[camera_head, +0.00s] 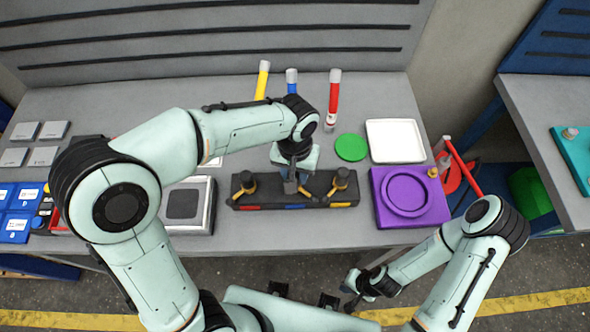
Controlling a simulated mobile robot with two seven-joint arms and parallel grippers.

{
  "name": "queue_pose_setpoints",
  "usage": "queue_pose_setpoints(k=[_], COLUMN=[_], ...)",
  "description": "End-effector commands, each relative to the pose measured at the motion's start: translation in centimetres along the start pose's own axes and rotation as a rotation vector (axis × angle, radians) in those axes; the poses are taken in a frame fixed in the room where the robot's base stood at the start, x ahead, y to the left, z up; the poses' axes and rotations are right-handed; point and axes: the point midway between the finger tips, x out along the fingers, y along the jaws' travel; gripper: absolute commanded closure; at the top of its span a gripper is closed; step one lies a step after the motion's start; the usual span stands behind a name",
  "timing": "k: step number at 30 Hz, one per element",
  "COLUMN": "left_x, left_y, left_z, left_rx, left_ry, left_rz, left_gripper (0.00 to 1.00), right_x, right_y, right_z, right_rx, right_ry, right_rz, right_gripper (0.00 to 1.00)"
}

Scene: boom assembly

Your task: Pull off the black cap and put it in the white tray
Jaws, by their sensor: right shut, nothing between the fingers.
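The white tray (412,155) lies flat and empty at the back right of the table. A long black holder (262,203) with colored blocks on its front sits at the middle front, with a black-topped post (340,177) and another (246,182) on it. I cannot tell for sure which part is the black cap; my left gripper hides the holder's middle. My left gripper (290,185) points down over that middle, around or near a grey upright piece; its fingers are too small to read. My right gripper (351,291) is shut and empty, off the table's front edge.
A green disc (351,147) lies left of the tray, and a purple block (410,198) with a round recess stands in front of it. Yellow, blue and red tubes (333,96) stand behind the holder. A grey device (186,207) is on the left.

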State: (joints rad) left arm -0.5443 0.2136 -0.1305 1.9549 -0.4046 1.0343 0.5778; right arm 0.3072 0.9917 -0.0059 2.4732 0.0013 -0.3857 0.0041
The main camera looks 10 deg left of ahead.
Motion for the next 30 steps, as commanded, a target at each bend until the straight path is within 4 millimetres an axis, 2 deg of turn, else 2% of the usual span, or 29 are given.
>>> queue_pose_setpoints(k=[11, 30], left_x=[-0.3, -2.8], left_y=[0.1, 0.0], left_z=[-0.1, -0.1], left_rx=[-0.001, -0.001], left_ry=[0.005, 0.004], left_rz=[0.002, 0.002], left_gripper=[1.0, 1.0], right_x=[-0.1, -2.0], right_y=[-0.1, -1.1], right_z=[-0.1, -1.1], right_rx=[0.0, -0.006], right_ry=[0.001, 0.016], right_rz=[0.0, -0.006], right_gripper=[1.0, 1.0])
